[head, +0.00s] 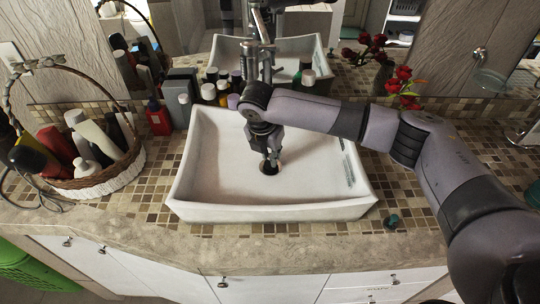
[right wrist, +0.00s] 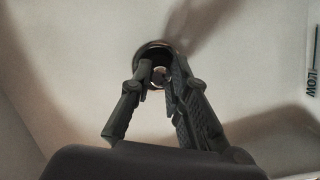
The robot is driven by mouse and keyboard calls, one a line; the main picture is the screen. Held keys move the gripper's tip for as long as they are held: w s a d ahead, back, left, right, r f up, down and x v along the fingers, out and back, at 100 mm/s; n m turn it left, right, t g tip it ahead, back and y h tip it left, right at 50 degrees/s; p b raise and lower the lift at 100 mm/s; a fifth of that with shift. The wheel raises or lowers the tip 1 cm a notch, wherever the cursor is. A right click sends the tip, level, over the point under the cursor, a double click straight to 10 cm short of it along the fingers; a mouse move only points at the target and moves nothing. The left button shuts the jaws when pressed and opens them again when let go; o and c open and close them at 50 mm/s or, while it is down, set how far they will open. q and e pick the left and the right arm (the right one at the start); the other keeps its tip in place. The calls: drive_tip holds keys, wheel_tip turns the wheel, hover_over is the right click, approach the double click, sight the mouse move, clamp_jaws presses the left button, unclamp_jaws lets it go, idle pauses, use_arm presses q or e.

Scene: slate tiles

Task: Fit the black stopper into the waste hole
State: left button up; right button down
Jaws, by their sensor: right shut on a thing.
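The white rectangular sink (head: 205,175) stands on the tiled counter. Its dark round waste hole (head: 268,169) is in the basin floor, and its rim (right wrist: 151,46) also shows in the right wrist view. My right gripper (head: 272,158) reaches down into the basin, with its fingertips right over the hole. In the right wrist view its fingers are closed on a small dark piece with a pale ring-like edge, taken as the black stopper (right wrist: 159,73). The stopper is mostly hidden by the fingers; I cannot tell whether it is inside the hole or just above it. My left gripper is not in view.
A wicker basket (head: 110,178) of bottles stands at the left. Several bottles (head: 208,92) stand behind the sink near the tall tap (head: 266,55). Red flowers (head: 403,86) are behind at the right. A small teal object (head: 392,221) lies right of the sink front. The basin floor is otherwise clear.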

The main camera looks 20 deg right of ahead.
drive_tip(key=shift+f, duration=0.75)
drive_tip(key=shift+f, duration=0.1)
drive_tip(key=c, duration=1.5)
unclamp_jaws()
drive_tip(key=shift+c, duration=0.2)
drive_tip(key=b+v, duration=0.1)
drive_tip(key=v, duration=1.1)
